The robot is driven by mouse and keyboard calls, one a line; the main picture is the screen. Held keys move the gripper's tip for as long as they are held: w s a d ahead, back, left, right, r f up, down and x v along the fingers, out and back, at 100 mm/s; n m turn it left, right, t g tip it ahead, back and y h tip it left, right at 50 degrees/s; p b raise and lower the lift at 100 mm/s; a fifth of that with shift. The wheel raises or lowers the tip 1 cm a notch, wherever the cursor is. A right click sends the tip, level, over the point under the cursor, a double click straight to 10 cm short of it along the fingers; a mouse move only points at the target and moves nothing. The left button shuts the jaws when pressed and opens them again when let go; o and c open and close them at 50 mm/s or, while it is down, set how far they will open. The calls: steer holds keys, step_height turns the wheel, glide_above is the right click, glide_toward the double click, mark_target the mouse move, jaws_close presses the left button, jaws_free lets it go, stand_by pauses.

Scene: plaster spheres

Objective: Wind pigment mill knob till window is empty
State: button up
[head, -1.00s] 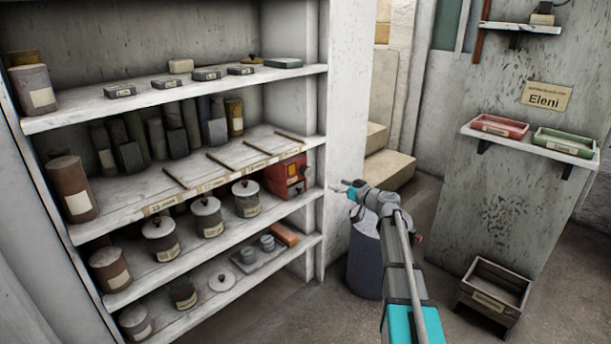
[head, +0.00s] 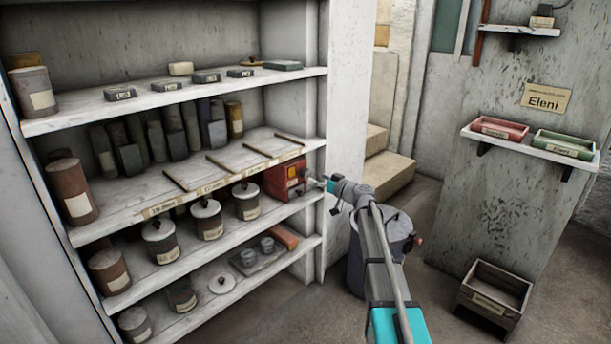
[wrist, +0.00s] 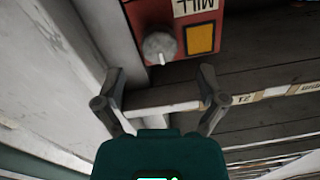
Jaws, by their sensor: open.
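The red pigment mill (head: 284,184) stands at the right end of a shelf, beside the white upright. The wrist view shows its red front (wrist: 148,14) with a "MILL" label upside down. Its round grey knob (wrist: 160,46) has a pale pointer mark towards the picture's bottom. The square window (wrist: 201,39) beside the knob shows solid yellow-orange. My gripper (wrist: 162,76) is open, its fingers spread wide below the knob in the picture, with nothing between the tips. It does not touch the knob. In the head view my gripper (head: 323,182) is just right of the mill.
The white upright (head: 345,130) is close to my gripper. Several lidded jars (head: 246,200) stand on the shelf left of the mill. A grey bin (head: 385,245) stands on the floor below my arm. A wooden crate (head: 493,292) is at the lower right.

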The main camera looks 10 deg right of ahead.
mark_target(308, 175)
steer(key=shift+x, duration=2.7)
steer(key=c, duration=1.1)
steer(key=shift+a, duration=0.4)
steer(key=shift+c, duration=0.2)
steer(key=shift+d, duration=0.3)
steer(key=shift+s, duration=0.1)
steer(key=shift+m, duration=0.4)
